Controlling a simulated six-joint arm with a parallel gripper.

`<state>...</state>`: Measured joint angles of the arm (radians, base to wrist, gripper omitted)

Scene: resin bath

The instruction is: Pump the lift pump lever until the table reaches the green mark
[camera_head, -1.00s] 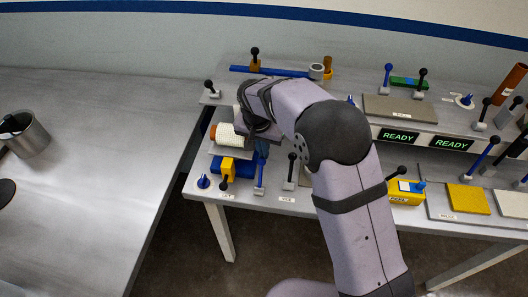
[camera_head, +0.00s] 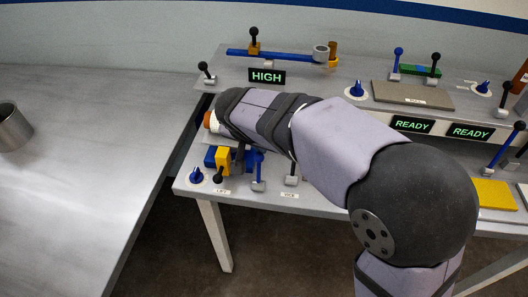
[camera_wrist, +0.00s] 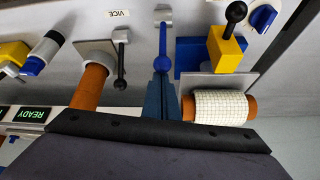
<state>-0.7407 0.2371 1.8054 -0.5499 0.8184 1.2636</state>
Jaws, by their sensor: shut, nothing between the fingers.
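A blue lever (camera_head: 259,172) with a ball knob stands at the front edge of the bench, right of a yellow block (camera_head: 222,160) with a black knob. The "LIFT" label (camera_head: 222,191) is below that block. In the wrist view the blue lever (camera_wrist: 162,45) points at my gripper (camera_wrist: 162,90). My fingers are shut and empty, close by its ball; I cannot tell whether they touch. In the head view my arm hides most of my gripper. I cannot make out the lift table's height or a green mark.
A black lever (camera_head: 291,170) stands just right, by the "VICE" label (camera_wrist: 118,13). A white gridded roll (camera_wrist: 220,107) and an orange cylinder (camera_wrist: 92,85) flank my fingers. A display (camera_head: 267,77) reads "HIGH". The left metal table (camera_head: 80,150) is mostly clear.

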